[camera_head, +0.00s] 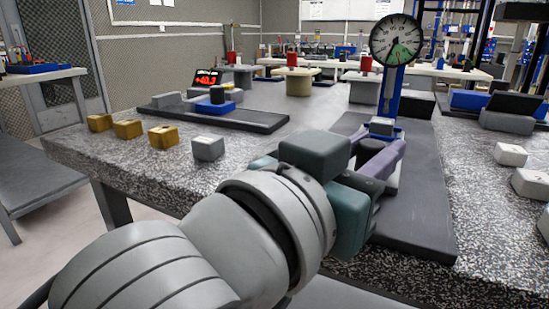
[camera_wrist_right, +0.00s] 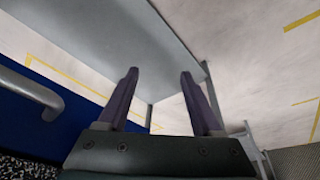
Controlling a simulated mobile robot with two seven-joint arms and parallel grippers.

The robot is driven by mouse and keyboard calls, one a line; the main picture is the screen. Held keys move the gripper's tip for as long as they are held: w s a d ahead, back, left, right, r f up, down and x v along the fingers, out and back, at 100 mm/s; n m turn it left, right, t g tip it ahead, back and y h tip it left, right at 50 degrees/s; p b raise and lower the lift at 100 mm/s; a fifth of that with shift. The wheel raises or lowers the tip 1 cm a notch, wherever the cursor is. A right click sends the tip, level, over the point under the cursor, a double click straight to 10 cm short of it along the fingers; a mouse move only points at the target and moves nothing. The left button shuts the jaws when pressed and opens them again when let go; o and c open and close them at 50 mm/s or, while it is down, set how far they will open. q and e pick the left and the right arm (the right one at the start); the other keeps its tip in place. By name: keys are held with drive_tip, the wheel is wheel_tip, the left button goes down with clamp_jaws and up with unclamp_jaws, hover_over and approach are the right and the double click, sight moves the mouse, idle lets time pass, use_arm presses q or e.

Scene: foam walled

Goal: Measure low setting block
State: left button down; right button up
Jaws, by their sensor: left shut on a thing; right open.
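My left gripper (camera_head: 386,147) reaches in over the granite bench and is shut on a small grey block (camera_head: 382,126), which shows between its purple fingertips. The block is in front of the blue stand (camera_head: 390,92) of the dial gauge (camera_head: 396,40). The gripper hides its underside, so I cannot tell whether it touches the stand.
A loose grey block (camera_head: 208,148) and three brass blocks (camera_head: 128,129) stand on the left of the granite bench (camera_head: 170,180). Pale blocks (camera_head: 510,154) stand at right. A dark plate with a red display (camera_head: 207,79) lies behind. The right wrist view shows a grey panel (camera_wrist_right: 110,45) nearby.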

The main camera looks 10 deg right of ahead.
use_arm(q)
drive_tip(key=c, duration=0.6)
unclamp_jaws()
drive_tip(key=shift+s+a+p, duration=0.3)
drive_tip(key=shift+a, duration=0.1)
drive_tip(key=p+v, duration=0.2)
drive_tip(key=v, duration=0.7)
use_arm(e)
wheel_tip(320, 180, up, 2)
drive_tip(key=shift+r, duration=0.25)
drive_tip(key=shift+c, duration=0.3)
